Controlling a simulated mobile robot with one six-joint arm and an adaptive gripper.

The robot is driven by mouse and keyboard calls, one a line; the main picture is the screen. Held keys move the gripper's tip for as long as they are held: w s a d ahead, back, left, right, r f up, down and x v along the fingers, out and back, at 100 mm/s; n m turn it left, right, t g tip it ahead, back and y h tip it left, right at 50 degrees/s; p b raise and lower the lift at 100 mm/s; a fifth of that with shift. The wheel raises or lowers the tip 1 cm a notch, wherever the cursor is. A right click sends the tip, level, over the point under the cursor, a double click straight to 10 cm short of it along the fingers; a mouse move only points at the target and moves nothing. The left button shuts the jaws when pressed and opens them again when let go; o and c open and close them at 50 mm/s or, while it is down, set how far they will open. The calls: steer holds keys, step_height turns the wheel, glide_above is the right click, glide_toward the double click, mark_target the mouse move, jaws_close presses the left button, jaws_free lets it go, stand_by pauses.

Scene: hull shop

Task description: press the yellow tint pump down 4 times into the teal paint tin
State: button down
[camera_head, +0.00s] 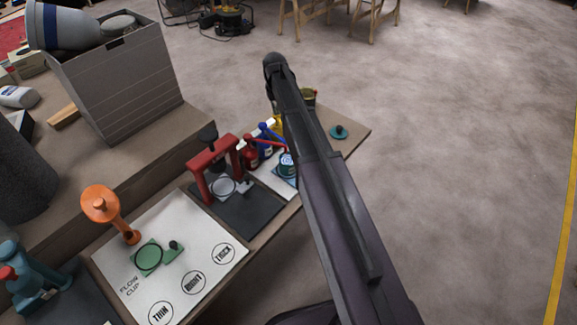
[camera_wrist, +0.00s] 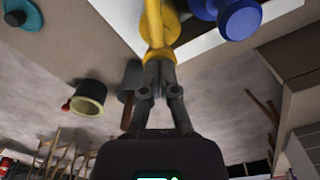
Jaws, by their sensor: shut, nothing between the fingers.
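The yellow tint pump (camera_head: 279,122) stands near the far end of the bench, mostly hidden behind my arm in the head view. In the wrist view the yellow pump (camera_wrist: 160,22) is right at my fingertips. My gripper (camera_wrist: 158,56) is shut and empty, its fingertips overlapping the pump's yellow part; whether they touch it, I cannot tell. The teal paint tin (camera_head: 287,163) is just in front of the pumps, partly covered by my arm.
A blue pump (camera_head: 267,134) and a red pump (camera_head: 249,155) stand beside the yellow one. A teal lid (camera_head: 339,132) lies at the bench's right edge. An olive pot (camera_head: 309,97) stands behind my arm. A red press (camera_head: 215,168) is to the left. Open floor lies right.

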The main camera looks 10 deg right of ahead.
steer(key=shift+f+b, duration=0.65)
steer(key=shift+r, duration=0.15)
steer(key=shift+r+p, duration=1.8)
steer(key=shift+p, duration=0.2)
steer(key=shift+f+b, duration=1.85)
steer(key=shift+r+p, duration=1.85)
